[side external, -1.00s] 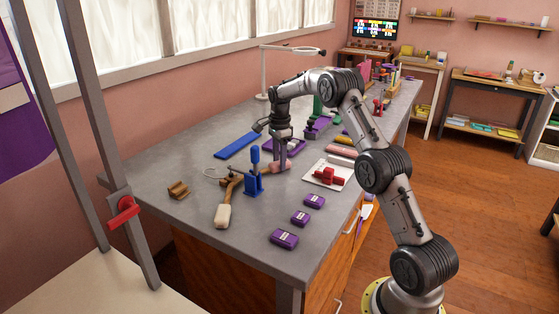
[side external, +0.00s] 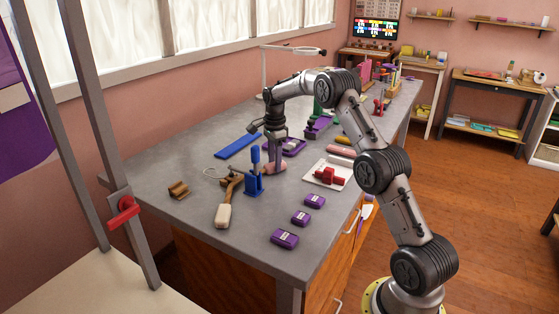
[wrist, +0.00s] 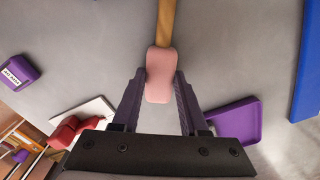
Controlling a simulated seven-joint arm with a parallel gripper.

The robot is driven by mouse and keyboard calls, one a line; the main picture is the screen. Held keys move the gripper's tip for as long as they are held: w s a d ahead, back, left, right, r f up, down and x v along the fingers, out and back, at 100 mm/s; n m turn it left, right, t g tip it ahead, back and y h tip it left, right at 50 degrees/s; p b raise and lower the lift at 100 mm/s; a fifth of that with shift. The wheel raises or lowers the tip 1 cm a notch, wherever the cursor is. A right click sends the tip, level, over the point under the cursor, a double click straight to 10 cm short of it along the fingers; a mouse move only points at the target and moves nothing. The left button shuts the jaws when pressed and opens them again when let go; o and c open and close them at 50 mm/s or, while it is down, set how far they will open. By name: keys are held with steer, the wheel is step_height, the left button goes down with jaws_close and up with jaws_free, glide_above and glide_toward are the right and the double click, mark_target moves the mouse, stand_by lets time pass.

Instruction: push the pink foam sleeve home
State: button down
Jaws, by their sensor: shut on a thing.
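The pink foam sleeve (wrist: 159,72) is a short rounded tube between the purple fingers of my gripper (wrist: 160,82), which is shut on it. In the wrist view a tan rod (wrist: 166,22) runs from the sleeve's far end to the top edge. How much rod is inside the sleeve is hidden. In the side external view the sleeve (side external: 280,169) sits low over the bench under my gripper (side external: 274,164), just right of the blue upright clamp (side external: 254,184). The rod is mostly hidden there behind the clamp.
A white board with a red clamp (side external: 328,175) lies to the right. A purple tray (side external: 294,148) and a blue strip (side external: 237,145) lie behind. A cream-ended mallet (side external: 223,215) and several purple blocks (side external: 285,238) are in front. Bare bench (side external: 185,215) shows at front left.

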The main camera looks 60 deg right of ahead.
mark_target(268, 166)
steer(key=shift+w+a+r, duration=0.1)
steer(key=shift+w+a, duration=0.25)
steer(key=shift+a, duration=0.2)
steer(key=shift+w+a, duration=0.35)
steer(key=shift+a, duration=0.2)
steer(key=shift+c, duration=2)
jaws_free()
step_height(268, 166, up, 14)
steer(key=shift+s, duration=0.1)
